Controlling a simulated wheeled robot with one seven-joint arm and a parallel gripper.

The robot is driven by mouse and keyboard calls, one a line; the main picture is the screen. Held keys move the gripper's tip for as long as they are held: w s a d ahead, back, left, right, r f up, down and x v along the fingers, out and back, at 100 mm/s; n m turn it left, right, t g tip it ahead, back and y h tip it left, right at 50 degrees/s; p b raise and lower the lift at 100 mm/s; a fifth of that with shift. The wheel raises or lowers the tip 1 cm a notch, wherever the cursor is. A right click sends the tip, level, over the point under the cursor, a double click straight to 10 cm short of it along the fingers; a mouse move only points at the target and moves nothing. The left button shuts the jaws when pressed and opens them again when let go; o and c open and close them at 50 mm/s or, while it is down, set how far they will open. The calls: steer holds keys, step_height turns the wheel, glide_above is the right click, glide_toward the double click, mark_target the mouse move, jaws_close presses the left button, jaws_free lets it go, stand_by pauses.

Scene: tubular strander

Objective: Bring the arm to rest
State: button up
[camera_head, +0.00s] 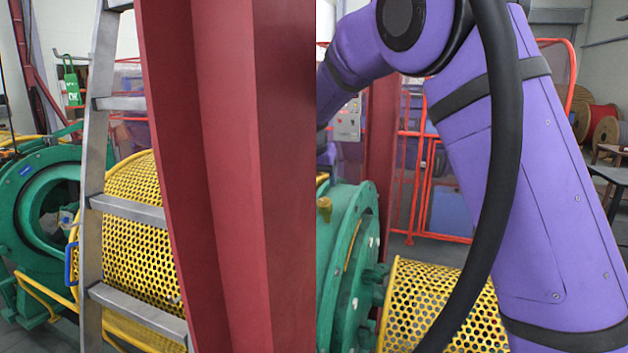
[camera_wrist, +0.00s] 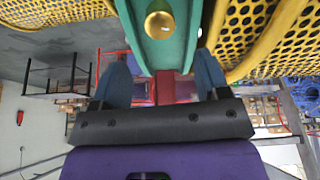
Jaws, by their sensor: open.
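My gripper (camera_wrist: 162,60) shows only in the wrist view. Its two blue fingers stand apart, and I see nothing held between them. A green machine part (camera_wrist: 150,50) with a brass knob (camera_wrist: 160,25) shows beyond and between the fingers. I cannot tell how far it is from them. My purple arm (camera_head: 535,170) fills much of the right half of the head view, with a thick black cable along it. The gripper end of the arm is outside the head view.
A ladder (camera_head: 128,208) and a red steel column (camera_head: 230,150) stand at left in the head view. Behind them are a green machine ring (camera_head: 25,180) and a yellow mesh guard (camera_head: 130,250). Red fencing (camera_head: 440,190) and cable drums (camera_head: 605,125) are farther back.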

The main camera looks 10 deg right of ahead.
steer(key=s+d+r+n+y, duration=0.1)
steer(key=s+d+r, duration=0.2)
steer(key=s, duration=0.5)
steer(key=s+d+r+n+y, duration=0.1)
steer(key=s+d+r, duration=0.2)
steer(key=s, duration=0.4)
steer(key=s+d+r+n+y, duration=0.1)
steer(key=s+d+r, duration=0.2)
steer(key=s, duration=0.5)
steer(key=s+f+n+t, duration=0.1)
steer(key=s+f+n, duration=0.2)
steer(key=s, duration=1.9)
steer(key=shift+d+f, duration=0.2)
stand_by(0.8)
